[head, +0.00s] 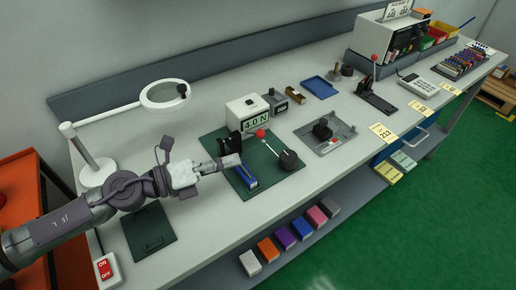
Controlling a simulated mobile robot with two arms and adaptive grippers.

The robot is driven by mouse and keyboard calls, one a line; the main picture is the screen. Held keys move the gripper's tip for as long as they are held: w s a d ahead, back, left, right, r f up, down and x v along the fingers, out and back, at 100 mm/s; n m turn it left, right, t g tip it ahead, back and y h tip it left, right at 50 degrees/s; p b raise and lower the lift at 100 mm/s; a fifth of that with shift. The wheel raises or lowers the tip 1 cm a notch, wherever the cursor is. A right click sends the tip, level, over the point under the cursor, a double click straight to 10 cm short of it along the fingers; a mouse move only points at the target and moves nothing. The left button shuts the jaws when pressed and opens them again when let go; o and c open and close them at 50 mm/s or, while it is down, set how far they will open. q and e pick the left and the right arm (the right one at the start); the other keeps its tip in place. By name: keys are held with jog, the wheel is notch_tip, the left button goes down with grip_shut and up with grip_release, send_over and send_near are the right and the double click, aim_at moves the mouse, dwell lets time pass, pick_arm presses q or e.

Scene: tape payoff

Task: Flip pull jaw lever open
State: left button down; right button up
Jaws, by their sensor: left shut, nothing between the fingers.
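A dark green plate (270,179) on the bench carries a white box with a "4.0 N" display (248,110), and a black block (230,144) in front of the box. A red ball knob (261,133) is beside the block, and a thin light rod runs from near it towards a round black part (288,160). Which part is the jaw lever is hard to tell at this size. A blue piece (245,177) lies on the plate. My left gripper (236,160) is shut and empty, its tips over the plate's left part, close to the black block. My right gripper is out of view.
A magnifier lamp (165,95) stands at the back left. A grey fixture plate (338,145) and a red-knobbed lever stand (374,85) are to the right. A blue tray (320,87) lies behind. A red ON/OFF switch (105,269) is at the front left edge.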

pick_arm(q)
jog(key=f+b, duration=0.2)
jog(key=f, duration=0.1)
jog(key=shift+w+f, duration=0.2)
jog(key=shift+f, duration=0.1)
jog(key=shift+f+b, duration=0.1)
jog(key=shift+b, duration=0.25)
jog(key=shift+w+d+r+p, duration=0.2)
jog(key=shift+d+r+p, duration=0.05)
jog(key=shift+d+p, duration=0.2)
jog(key=p+x, duration=0.3)
jog(key=x, duration=0.5)
jog(key=shift+d, duration=0.2)
jog(key=shift+w+a+r, duration=0.25)
jog(key=shift+w+a, duration=0.05)
jog(key=shift+w, duration=0.25)
jog(key=shift+w+a+r, duration=0.25)
jog(key=shift+w+a, duration=0.05)
jog(key=shift+w, duration=0.25)
jog(key=shift+w+a+r, duration=0.25)
jog(key=shift+a+r, duration=0.05)
jog(key=shift+a, duration=0.15)
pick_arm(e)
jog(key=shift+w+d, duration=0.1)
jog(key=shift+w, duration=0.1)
pick_arm(q)
jog(key=shift+r, duration=0.1)
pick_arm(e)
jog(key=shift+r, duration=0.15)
